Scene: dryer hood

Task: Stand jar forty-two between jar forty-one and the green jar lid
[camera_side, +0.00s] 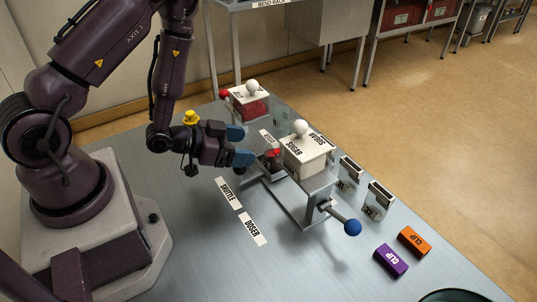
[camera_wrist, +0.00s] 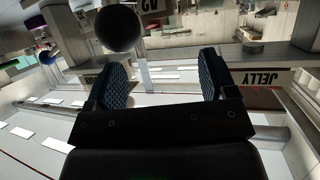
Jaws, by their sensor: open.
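My gripper (camera_side: 243,146) is open, with its two blue fingers apart beside the dosing stand. The wrist view shows the same gripper (camera_wrist: 162,78) with nothing between its fingertips. Two small clear holders with dark-and-white tags stand at the right of the table, one farther back (camera_side: 349,174) and one nearer (camera_side: 379,202). The nearer tag seems to end in a 2. I cannot tell whether these are the numbered jars. I cannot make out a green jar lid in either view.
A white SUGAR box (camera_side: 306,158) with a white knob sits on the metal stand. A blue-knobbed lever (camera_side: 352,227) sticks out in front. Purple (camera_side: 391,260) and orange (camera_side: 413,241) CLIP blocks lie at the right. A dark ball (camera_wrist: 118,28) is close beyond my left finger.

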